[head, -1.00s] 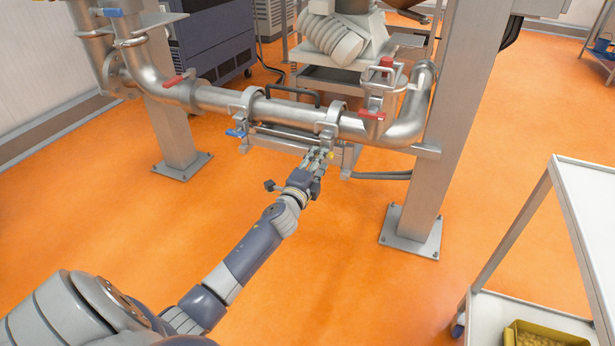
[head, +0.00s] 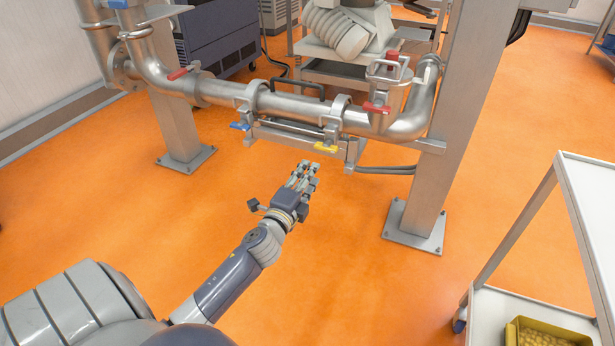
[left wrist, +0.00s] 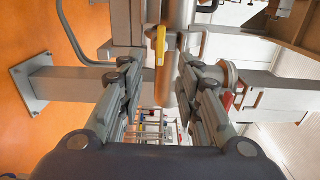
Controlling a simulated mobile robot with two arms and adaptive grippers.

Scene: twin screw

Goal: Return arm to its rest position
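My left arm (head: 232,277) reaches in from the lower left of the head view over the orange floor. My left gripper (head: 308,168) is empty, below and in front of the steel pipe (head: 300,107), with a gap to it. In the left wrist view the two fingers of the left gripper (left wrist: 155,62) stand apart. A yellow valve handle (head: 327,147) is just past the fingertips and touches neither finger. The yellow handle (left wrist: 161,45) also shows beyond the fingers in the left wrist view. My right gripper is in neither view.
A blue handle (head: 240,126) and red handles (head: 376,108) sit on the pipework. A steel post (head: 425,170) stands right of the gripper. A white cart (head: 590,215) with a yellow bin (head: 555,333) is at the right. The floor (head: 340,270) around the arm is clear.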

